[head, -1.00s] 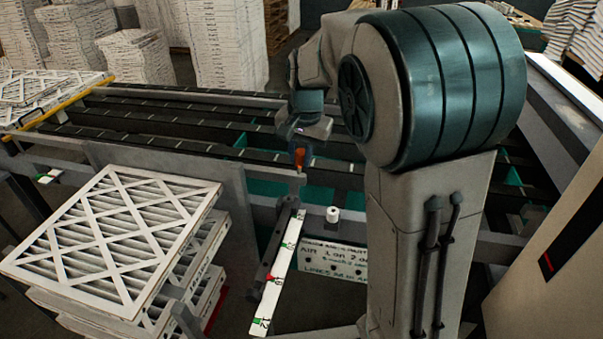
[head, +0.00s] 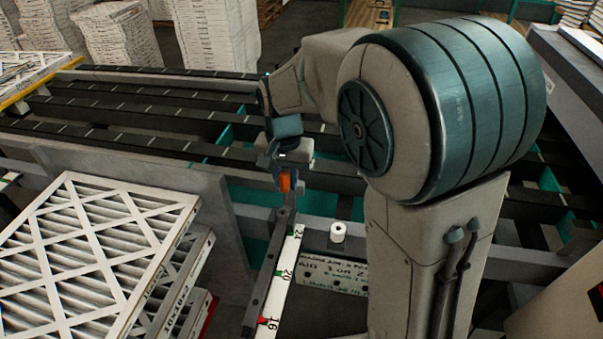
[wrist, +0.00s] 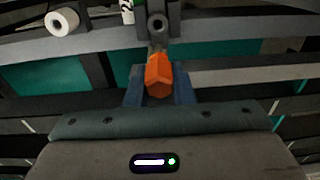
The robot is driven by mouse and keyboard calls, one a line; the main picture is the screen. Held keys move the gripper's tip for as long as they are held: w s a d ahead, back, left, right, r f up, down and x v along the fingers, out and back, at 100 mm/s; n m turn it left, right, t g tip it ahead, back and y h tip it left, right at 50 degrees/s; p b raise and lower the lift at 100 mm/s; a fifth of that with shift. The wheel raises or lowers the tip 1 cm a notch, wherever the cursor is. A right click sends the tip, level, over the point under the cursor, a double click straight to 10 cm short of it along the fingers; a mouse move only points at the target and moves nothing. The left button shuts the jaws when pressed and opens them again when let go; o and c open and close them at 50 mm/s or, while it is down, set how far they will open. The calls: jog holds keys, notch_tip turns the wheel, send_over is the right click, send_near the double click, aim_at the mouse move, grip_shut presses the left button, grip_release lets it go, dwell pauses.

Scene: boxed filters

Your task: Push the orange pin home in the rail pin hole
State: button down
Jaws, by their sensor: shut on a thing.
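The orange pin (head: 285,183) is between the fingers of my gripper (head: 280,177), at the far end of the dark rail (head: 262,270). In the wrist view the orange head of the pin (wrist: 158,72) sits between the two blue fingers of my gripper (wrist: 158,88), which is shut on it. A grey piece shows between the orange head and the rail (wrist: 157,8). A round dark hole (wrist: 157,22) shows in the rail just beyond. I cannot tell whether the pin's tip is in a hole, or how deep.
A white numbered scale (head: 278,275) with green and red marks runs beside the rail. A white roll (head: 338,232) stands right of the rail end. Stacked pleated filters (head: 75,265) stand at the left. Dark conveyor strips (head: 120,115) lie behind.

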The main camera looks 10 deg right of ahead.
jog(key=shift+s+a+f+g, duration=0.2)
jog(key=shift+s+a+f, duration=0.3)
jog(key=shift+a, duration=0.15)
jog(key=shift+s+a+f+g, duration=0.2)
jog(key=shift+s+a+f, duration=0.25)
jog(key=shift+a, duration=0.15)
jog(key=shift+s+d+r+t, duration=0.4)
jog(key=shift+s+d+r, duration=0.2)
jog(key=shift+s+d, duration=0.2)
jog(key=shift+d+b, duration=0.15)
jog(key=shift+b, duration=0.25)
jog(key=shift+t+h+b, duration=0.3)
jog(key=shift+t+b, duration=0.25)
jog(key=shift+t, duration=0.05)
jog(key=shift+d+r, duration=0.1)
jog(key=shift+w, duration=0.1)
jog(key=shift+w+a+p, duration=0.3)
jog(key=shift+w+a, duration=0.05)
jog(key=shift+a, duration=0.05)
